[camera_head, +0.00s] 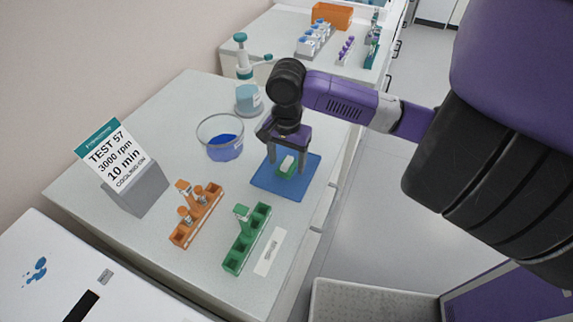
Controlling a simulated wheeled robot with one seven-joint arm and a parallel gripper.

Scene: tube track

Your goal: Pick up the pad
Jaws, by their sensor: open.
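The pad is most likely the small green and white block (286,166) lying on a blue mat (302,182) on the bench. My gripper (282,163) points down over the mat, with its two fingers apart around the block. One finger is at the block's left and the other at its right and slightly behind. The jaws are open, and I cannot tell whether either finger touches the block. The block's far side is partly hidden by the gripper.
A glass bowl with blue contents (222,140) stands left of the mat. An orange rack (196,215) and a green rack (246,238) stand in front, with a white label strip (269,252) beside them. A sign stand (138,190) is at left, a bottle (248,98) behind.

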